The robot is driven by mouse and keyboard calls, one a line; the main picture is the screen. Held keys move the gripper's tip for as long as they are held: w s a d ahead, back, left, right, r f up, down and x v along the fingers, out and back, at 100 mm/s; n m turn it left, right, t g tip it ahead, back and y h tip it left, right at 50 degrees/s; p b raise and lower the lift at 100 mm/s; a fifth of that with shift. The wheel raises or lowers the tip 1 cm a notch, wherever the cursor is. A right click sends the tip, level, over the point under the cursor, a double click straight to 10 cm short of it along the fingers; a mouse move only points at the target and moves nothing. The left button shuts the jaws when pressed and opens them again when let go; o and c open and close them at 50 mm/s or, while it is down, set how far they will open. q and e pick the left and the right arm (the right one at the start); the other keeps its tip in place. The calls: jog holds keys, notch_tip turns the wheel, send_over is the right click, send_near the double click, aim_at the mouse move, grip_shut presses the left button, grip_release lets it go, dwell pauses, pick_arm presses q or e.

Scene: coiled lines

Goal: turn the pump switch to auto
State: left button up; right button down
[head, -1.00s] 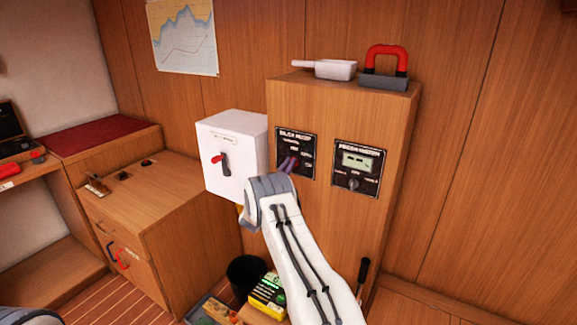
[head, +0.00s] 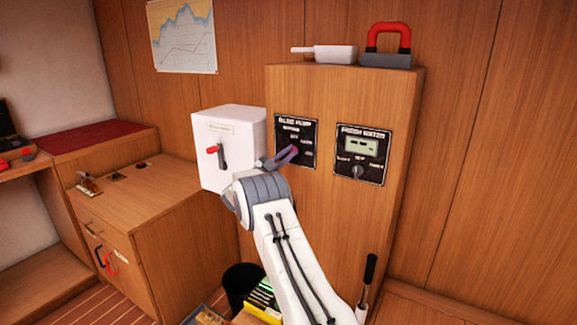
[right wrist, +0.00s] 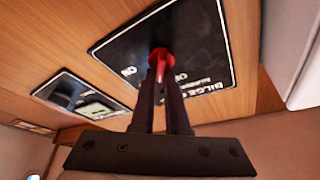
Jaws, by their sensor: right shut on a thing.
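The bilge pump panel (head: 309,128) is a black plate with white lettering on the front of the wooden cabinet. My right gripper (head: 289,155) reaches it from the lower left, covering the panel's lower left part. In the right wrist view, the gripper (right wrist: 161,75) is shut on the red pump switch (right wrist: 160,56), close to the plate (right wrist: 205,45). The fingers hide part of the switch and some lettering, so I cannot tell which mark it points to. My left gripper is not in view.
The fresh water panel (head: 362,154), with a small display and knob, is to the right. A white box (head: 228,130) with a red-tipped lever is close on the left. A white pan (head: 335,54) and a red-handled object (head: 388,42) lie on top of the cabinet (head: 330,78).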

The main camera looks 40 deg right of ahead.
jog(key=shift+f+m+g+b, duration=0.1)
jog(key=shift+m+g+b, duration=0.5)
jog(key=shift+m+b, duration=0.4)
jog(key=c, duration=0.9)
grip_release()
jog(key=shift+r+b+v, duration=0.1)
jog(key=shift+b+v, duration=0.15)
jog(key=shift+v, duration=2.4)
jog(key=shift+r+b+v, duration=0.15)
jog(key=shift+b+v, duration=0.05)
jog(key=shift+v, duration=2.4)
jog(key=shift+a, duration=0.1)
